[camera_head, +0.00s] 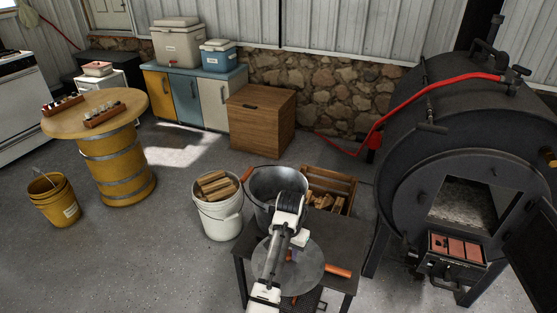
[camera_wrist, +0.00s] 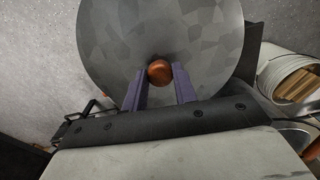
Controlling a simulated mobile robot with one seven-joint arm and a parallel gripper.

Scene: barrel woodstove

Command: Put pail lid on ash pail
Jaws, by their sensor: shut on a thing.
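The pail lid (camera_head: 272,262) is a round grey metal disc, seen over the dark side table in the head view. It also fills the upper middle of the wrist view (camera_wrist: 130,45). Its round wooden knob (camera_wrist: 159,71) sits between the two purple fingers of my gripper (camera_wrist: 160,85), which is shut on it. My gripper (camera_head: 294,252) also shows in the head view, over the lid. I cannot tell the lid's exact height over the table. The ash pail (camera_head: 265,186), galvanized and open-topped, stands just behind the table. My arm hides part of its front right.
The dark side table (camera_head: 335,240) bears an orange-handled tool (camera_head: 338,271). A white bucket of split wood (camera_head: 222,222) stands left of the pail; a wooden crate of wood (camera_head: 340,185) stands right. The black barrel stove (camera_head: 400,150) is farther right. Left floor is mostly clear.

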